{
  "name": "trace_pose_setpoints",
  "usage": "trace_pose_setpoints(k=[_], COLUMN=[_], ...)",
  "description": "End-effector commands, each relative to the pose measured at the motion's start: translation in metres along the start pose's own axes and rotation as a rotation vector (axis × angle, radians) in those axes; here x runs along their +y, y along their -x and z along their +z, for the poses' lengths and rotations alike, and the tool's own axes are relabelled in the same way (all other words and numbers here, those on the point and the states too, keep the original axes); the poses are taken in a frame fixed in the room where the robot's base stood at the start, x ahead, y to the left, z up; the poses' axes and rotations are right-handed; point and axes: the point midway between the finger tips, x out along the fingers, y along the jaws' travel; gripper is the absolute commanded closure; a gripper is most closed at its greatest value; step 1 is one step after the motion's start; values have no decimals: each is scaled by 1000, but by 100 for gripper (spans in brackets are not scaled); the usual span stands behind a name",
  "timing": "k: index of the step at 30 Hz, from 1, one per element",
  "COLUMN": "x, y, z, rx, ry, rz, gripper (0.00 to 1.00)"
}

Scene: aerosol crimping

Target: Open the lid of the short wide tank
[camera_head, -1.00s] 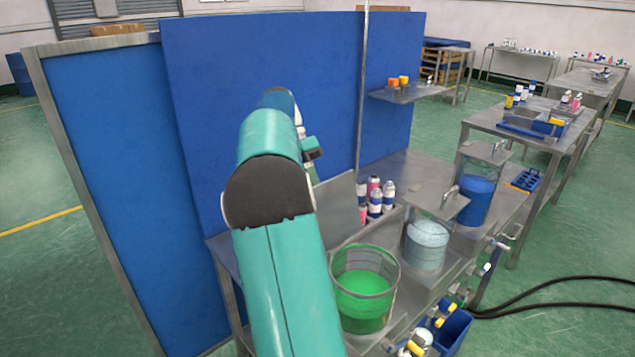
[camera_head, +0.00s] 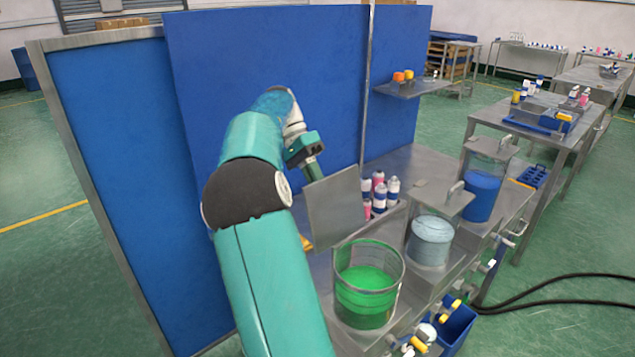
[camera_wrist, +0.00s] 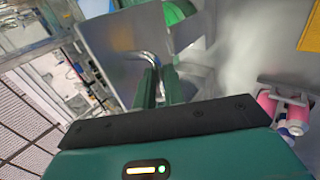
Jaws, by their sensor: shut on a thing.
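The short wide tank (camera_head: 368,298) is a clear open-topped cylinder with green liquid, on the steel bench in the head view. A flat grey metal lid (camera_head: 335,208) stands steeply tilted at the tank's far left, clear of the opening. In the wrist view the lid (camera_wrist: 120,55) has a curved metal handle (camera_wrist: 146,58). My gripper (camera_wrist: 155,75) is shut on this handle. Part of the green tank (camera_wrist: 172,14) shows beyond the lid in the wrist view. In the head view my fingertips are hidden behind the lid.
Right of the green tank stand a tank of pale liquid (camera_head: 430,243) and one of blue liquid (camera_head: 483,194), both covered. Several bottles (camera_head: 379,192) stand behind the lid. A blue panel (camera_head: 270,60) closes off the bench's back. A blue bin (camera_head: 455,325) sits low at front.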

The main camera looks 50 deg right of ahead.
Motion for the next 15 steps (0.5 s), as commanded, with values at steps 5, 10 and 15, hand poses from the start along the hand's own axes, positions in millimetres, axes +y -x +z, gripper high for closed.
trace_pose_setpoints(k=[5, 10, 15], x=[-11, -9, -8], y=[1, 1, 1], z=[4, 4, 3], rx=[7, 6, 5], ry=[19, 17, 14], rz=[-11, -11, -9], gripper=[72, 68, 68])
